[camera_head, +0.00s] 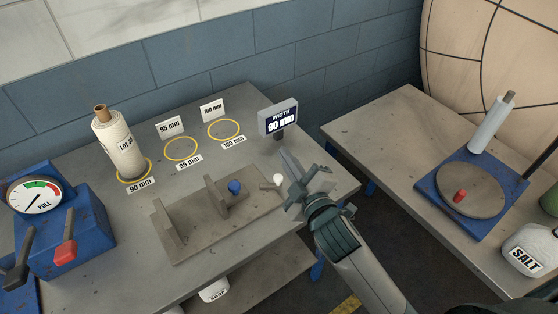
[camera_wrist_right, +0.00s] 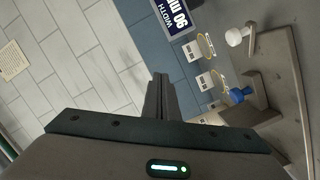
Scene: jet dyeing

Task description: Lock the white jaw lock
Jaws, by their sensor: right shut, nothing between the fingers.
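The white jaw lock is a small white knob (camera_head: 277,179) on a short lever at the right end of the grey jaw fixture (camera_head: 195,243). It also shows at the upper right of the right wrist view (camera_wrist_right: 235,37). A blue knob (camera_head: 235,187) sits on the fixture to its left, by an upright jaw plate. My right gripper (camera_head: 288,158) is shut and empty, just right of the white knob and apart from it. Its closed fingers also show in the right wrist view (camera_wrist_right: 160,82). My left gripper is not in view.
A display (camera_head: 279,118) reading WIDTH 90 mm stands behind the fixture. A fabric roll (camera_head: 118,148) stands on the 90 mm ring at the left; the 95 and 100 mm rings are empty. A blue gauge box (camera_head: 75,245) stands front left. A second table (camera_head: 372,133) is at the right.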

